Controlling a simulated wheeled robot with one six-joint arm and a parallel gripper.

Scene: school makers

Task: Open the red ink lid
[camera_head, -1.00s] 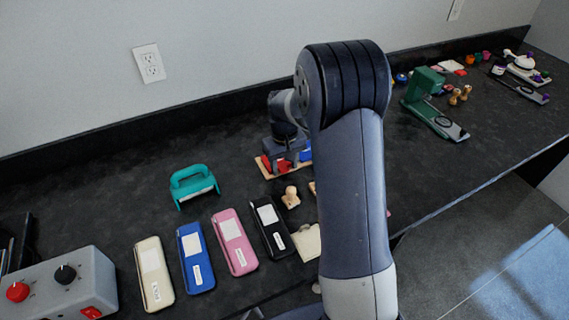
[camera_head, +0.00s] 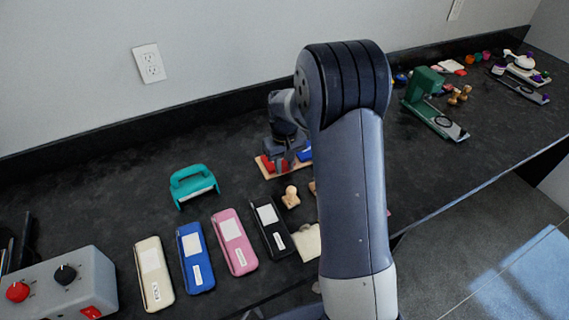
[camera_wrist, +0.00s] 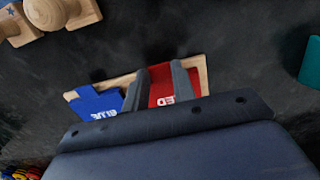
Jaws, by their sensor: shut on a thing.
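The red ink pad (camera_wrist: 161,88) sits in a wooden tray (camera_wrist: 203,75) beside the blue ink pad (camera_wrist: 98,102). In the wrist view, my gripper (camera_wrist: 160,70) has one finger on each side of the red pad's lid and is shut on it. In the head view, my gripper (camera_head: 284,158) is low over the tray, with red (camera_head: 267,163) showing at its left and blue (camera_head: 306,153) at its right. My arm and gripper hide part of the tray. I cannot tell whether the lid is lifted at all.
A teal handled tool (camera_head: 193,184) stands left of the tray. A wooden stamp (camera_head: 291,197) and several cases, including a black one (camera_head: 271,227), lie in front. A grey control box (camera_head: 60,285) is at the near left. A green press (camera_head: 428,85) stands to the right.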

